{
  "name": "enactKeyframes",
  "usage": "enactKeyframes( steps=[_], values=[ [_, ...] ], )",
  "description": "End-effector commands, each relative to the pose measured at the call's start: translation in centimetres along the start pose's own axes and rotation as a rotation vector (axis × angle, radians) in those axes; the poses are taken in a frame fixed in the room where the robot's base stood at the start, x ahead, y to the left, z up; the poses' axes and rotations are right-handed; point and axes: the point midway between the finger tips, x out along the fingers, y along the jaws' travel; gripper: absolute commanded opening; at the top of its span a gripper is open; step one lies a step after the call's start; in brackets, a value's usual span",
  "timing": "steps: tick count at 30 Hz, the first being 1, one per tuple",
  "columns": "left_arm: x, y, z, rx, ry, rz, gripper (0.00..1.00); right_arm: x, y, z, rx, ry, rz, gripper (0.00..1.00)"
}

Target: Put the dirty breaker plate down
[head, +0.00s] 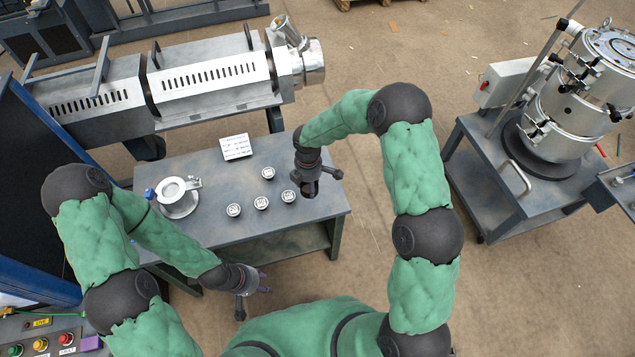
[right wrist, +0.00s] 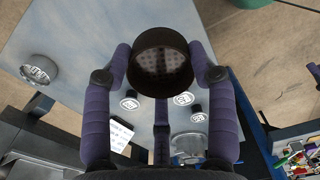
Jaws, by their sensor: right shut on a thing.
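The dirty breaker plate (right wrist: 160,72) is a dark, round, thick disc with a grid of holes. My right gripper (right wrist: 161,78) is shut on it, with purple fingers against its sides, in the right wrist view. In the head view my right gripper (head: 311,188) is over the right end of the grey table (head: 215,228), and the plate is hard to make out there. The plate appears held above the tabletop. My left gripper (head: 254,295) is low in front of the table, its fingers spread and nothing seen between them.
Several small silver round pieces (head: 261,203) stand on the table, one close to my right gripper. A round metal holder (head: 178,195) is at the left and a white card (head: 235,147) at the back. The extruder (head: 205,80) stands behind. A cart (head: 500,185) is at the right.

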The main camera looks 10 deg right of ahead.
Motion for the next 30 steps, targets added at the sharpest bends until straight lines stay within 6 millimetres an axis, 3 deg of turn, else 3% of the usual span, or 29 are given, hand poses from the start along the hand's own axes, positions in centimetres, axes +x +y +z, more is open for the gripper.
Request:
enactKeyframes(
  steps=[5,12,23,30],
  values=[
    [0.9,-0.3,0.0,0.000,0.000,0.000,0.40,1.8,2.8,2.8,0.004,0.000,0.003,0.06],
    [2.0,-0.7,0.0,0.000,-0.001,0.000,0.40,5.5,4.9,4.9,0.001,0.000,0.001,0.06],
    [2.5,-0.9,-0.1,0.000,-0.001,0.000,0.40,7.4,6.1,6.2,-0.001,-0.001,0.003,0.06],
    [3.8,-1.3,-0.1,0.000,-0.001,0.000,0.40,10.6,6.2,6.3,-0.001,-0.001,0.001,0.06]
  ],
)
